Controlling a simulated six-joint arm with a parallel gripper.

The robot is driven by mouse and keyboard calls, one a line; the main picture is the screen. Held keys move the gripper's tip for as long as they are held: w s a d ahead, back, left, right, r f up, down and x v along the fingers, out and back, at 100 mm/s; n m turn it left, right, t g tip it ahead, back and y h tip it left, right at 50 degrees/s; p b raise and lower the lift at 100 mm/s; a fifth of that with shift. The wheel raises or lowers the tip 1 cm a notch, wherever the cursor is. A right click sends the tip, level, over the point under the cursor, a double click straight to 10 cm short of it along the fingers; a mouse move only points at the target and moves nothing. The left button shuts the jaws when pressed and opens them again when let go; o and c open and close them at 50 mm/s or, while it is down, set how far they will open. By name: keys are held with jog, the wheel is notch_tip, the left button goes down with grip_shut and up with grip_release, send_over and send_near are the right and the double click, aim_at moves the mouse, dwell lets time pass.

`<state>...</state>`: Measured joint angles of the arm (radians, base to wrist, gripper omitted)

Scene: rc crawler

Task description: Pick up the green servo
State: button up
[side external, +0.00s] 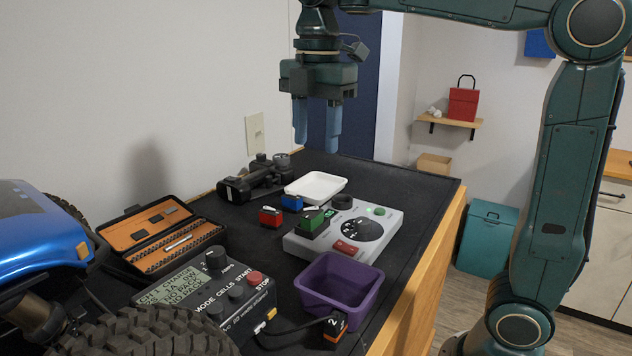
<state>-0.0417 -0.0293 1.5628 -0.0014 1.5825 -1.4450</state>
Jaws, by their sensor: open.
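The green servo (312,224) sits upright on the left part of a light grey device (381,235) with a black dial, on the black bench top. My gripper (317,143) hangs in the air above the bench, pointing down. Its two blue fingers are apart with nothing between them. In the picture it is well above the green servo, with a clear gap between them.
A red servo (270,217) and a blue servo (292,203) stand left of the device. A white tray (315,198) lies behind, a purple bin (308,297) in front. A charger (180,285), bit case (127,265) and blue crawler (40,233) crowd the left.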

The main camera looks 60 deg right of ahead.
jog(key=shift+w+r+n, duration=0.1)
jog(key=shift+w+n, duration=0.35)
jog(key=shift+n, duration=0.05)
send_over(311, 213)
jog(key=shift+f, duration=4.3)
jog(key=shift+f, duration=2.6)
grip_shut()
